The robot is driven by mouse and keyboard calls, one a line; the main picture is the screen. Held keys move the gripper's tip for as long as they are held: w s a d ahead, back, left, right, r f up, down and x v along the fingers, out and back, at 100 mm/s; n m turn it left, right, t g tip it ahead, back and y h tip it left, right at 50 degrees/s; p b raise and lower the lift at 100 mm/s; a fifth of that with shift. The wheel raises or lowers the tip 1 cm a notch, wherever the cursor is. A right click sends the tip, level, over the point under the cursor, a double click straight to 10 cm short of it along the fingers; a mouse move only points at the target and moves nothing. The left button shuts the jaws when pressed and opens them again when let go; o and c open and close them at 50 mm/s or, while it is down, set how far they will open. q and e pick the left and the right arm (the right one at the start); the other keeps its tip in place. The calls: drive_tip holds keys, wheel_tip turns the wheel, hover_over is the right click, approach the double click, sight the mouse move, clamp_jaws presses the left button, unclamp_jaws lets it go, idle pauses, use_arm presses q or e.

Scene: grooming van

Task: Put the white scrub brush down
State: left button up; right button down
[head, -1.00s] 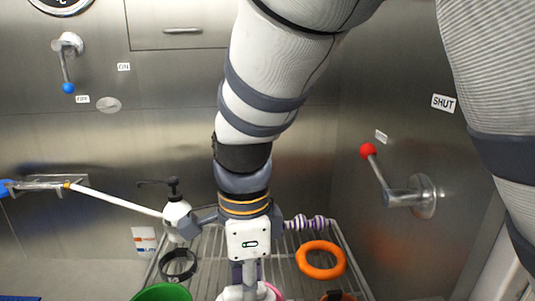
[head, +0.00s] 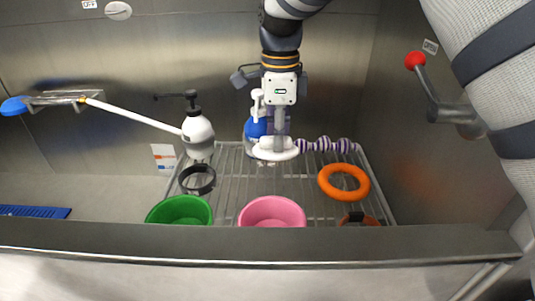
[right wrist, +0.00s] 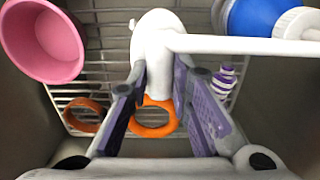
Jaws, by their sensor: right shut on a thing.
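My right gripper (head: 281,135) points down over the wire rack and is shut on the white scrub brush (head: 275,151). The brush hangs under the fingers, its rounded white head lowest. In the right wrist view, the white brush (right wrist: 155,38) shows between the purple finger pads of the gripper (right wrist: 168,95). In the head view it is in front of a blue bottle and behind the pink bowl. I cannot tell whether the brush touches the rack (head: 225,190). My left gripper is not in view.
A pink bowl (head: 272,212), green bowl (head: 180,210), orange ring (head: 343,182), purple striped toy (head: 325,145), dark collar (head: 197,179), white pump bottle (head: 198,135) and blue bottle (head: 253,129) surround the brush. A red-knobbed lever (head: 430,85) is on the right wall.

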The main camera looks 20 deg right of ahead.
sight(278, 159)
drive_tip(key=shift+s+f, duration=0.1)
drive_tip(key=shift+f, duration=2.7)
drive_tip(key=shift+a, duration=0.1)
drive_tip(key=shift+f, duration=0.2)
drive_tip(key=c, duration=1.5)
unclamp_jaws()
drive_tip(key=shift+o, duration=0.2)
wheel_tip(278, 159, up, 12)
drive_tip(key=shift+r, duration=0.15)
